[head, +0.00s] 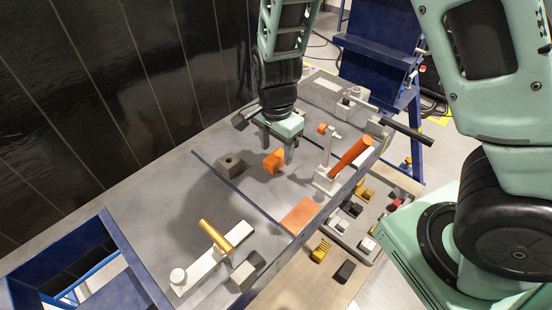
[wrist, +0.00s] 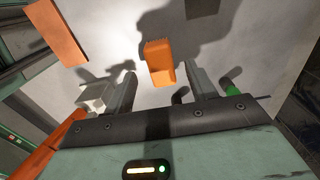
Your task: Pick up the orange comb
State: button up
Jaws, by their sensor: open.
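The orange comb (head: 273,161) is a small orange block on the grey table, close to my gripper (head: 279,154). The wrist view shows the comb (wrist: 159,62) with a row of short teeth along its upper edge. My gripper is open, and in the wrist view its two fingertips (wrist: 162,76) lie left and right of the comb's lower end with gaps on both sides. I cannot tell whether the comb is between the fingers or just below them. My arm hides part of the table behind it.
A dark block with a hole (head: 231,165) sits left of the comb. A flat orange plate (head: 302,215) lies nearer. An orange cylinder (head: 350,158) on a pale clamp stands to the right. A yellow-handled clamp (head: 214,237) is at front. A tray (head: 390,198) of small blocks is right.

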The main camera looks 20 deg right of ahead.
aim_at(276, 156)
jog(key=shift+f+p, duration=0.3)
jog(key=shift+f, duration=1.55)
jog(key=c, duration=1.2)
jog(key=shift+o, duration=0.2)
notch_tip(276, 156, up, 10)
jog(key=shift+r+b, duration=0.1)
jog(key=shift+b, duration=0.35)
jog(key=shift+o, duration=0.9)
jog(key=shift+w, duration=0.15)
